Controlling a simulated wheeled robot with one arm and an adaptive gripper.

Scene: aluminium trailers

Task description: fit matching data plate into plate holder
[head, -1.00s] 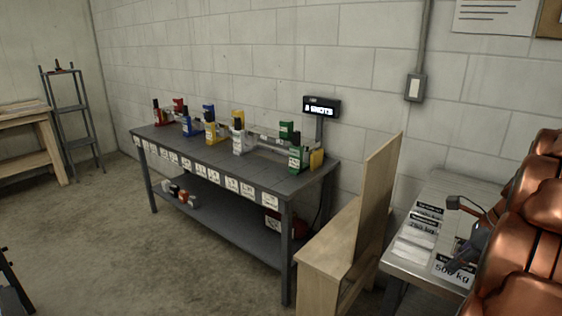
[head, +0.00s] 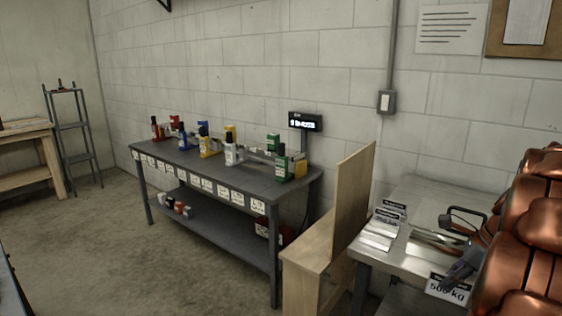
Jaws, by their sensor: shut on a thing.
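My gripper (head: 462,268) is at the right edge of the head view, over the metal table. It is shut on a white data plate (head: 447,290) with a black header and "500 kg" in large print. The plate is tilted and hangs at the table's front edge; the fingertips are partly hidden. Other data plates (head: 378,232), with black headers, lie overlapped at the table's left side. A shiny metal piece (head: 438,242) lies behind the gripper; I cannot tell whether it is the plate holder.
The metal table (head: 425,200) is bare at the back. A wooden stand with an upright board (head: 352,200) stands just left of it. A grey workbench (head: 200,166) with coloured devices and a small display (head: 306,121) stands along the wall. The floor at left is open.

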